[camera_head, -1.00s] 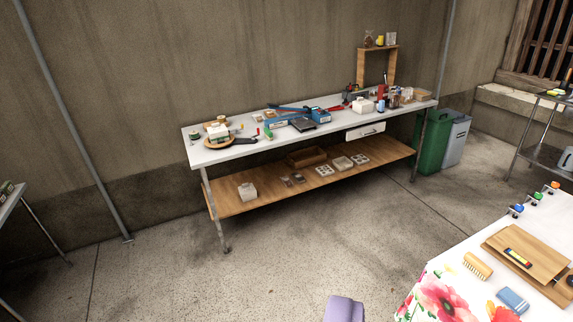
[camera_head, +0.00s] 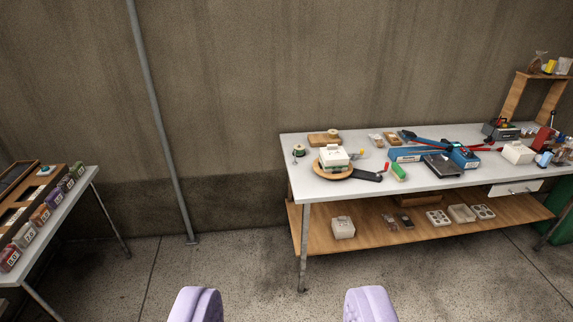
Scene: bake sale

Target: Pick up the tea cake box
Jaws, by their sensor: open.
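I cannot tell which item is the tea cake box; no label is readable. Candidates are a white box (camera_head: 333,156) on a round wooden board at the left end of the white table, another white box (camera_head: 518,153) towards its right end, and a white box (camera_head: 343,227) on the lower shelf. Several small coloured boxes (camera_head: 39,216) line the front edge of the left table. My gripper (camera_head: 283,306) shows two lilac fingers wide apart at the bottom edge, open and empty, well short of both tables.
The white worktable (camera_head: 340,191) also holds a blue tool (camera_head: 406,154), a dark flat device (camera_head: 441,165) and a black-handled pan (camera_head: 367,176). A wooden shelf (camera_head: 465,232) runs underneath. A grey pole (camera_head: 160,120) stands by the wall. Concrete floor between the tables is free.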

